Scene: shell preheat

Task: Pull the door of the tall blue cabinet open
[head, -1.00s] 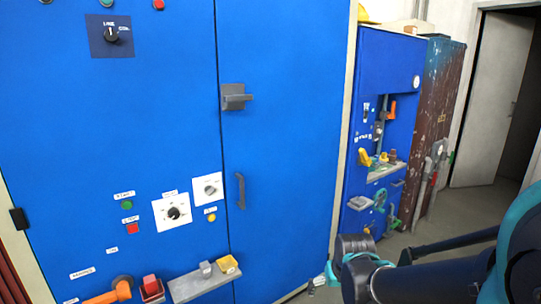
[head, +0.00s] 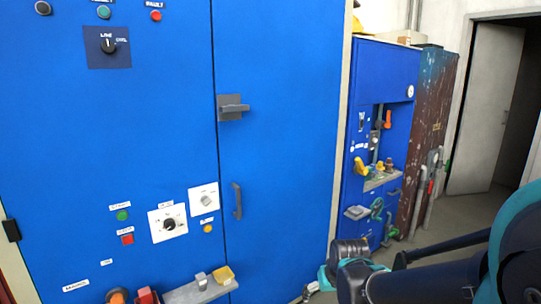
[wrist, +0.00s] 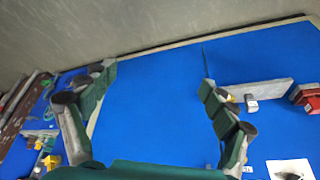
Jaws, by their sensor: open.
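The tall blue cabinet (head: 165,110) fills the left and middle of the head view. Its right-hand door panel (head: 285,150) looks closed, flush along the vertical seam. A grey latch with a lever (head: 233,107) sits on the door near the seam. Below it is a dark vertical pull handle (head: 237,201). My gripper (head: 318,285) is low at the door's right edge, apart from the handle. In the wrist view my gripper (wrist: 156,78) is open, with blue panel between its fingers and nothing held. I cannot make out the handle there.
A small grey shelf (head: 200,291) with a yellow item juts out at the cabinet's lower front; the shelf also shows in the wrist view (wrist: 262,91). A second blue cabinet (head: 385,75) and a rusty locker (head: 432,125) stand right. Floor (head: 455,222) is free near the doorway.

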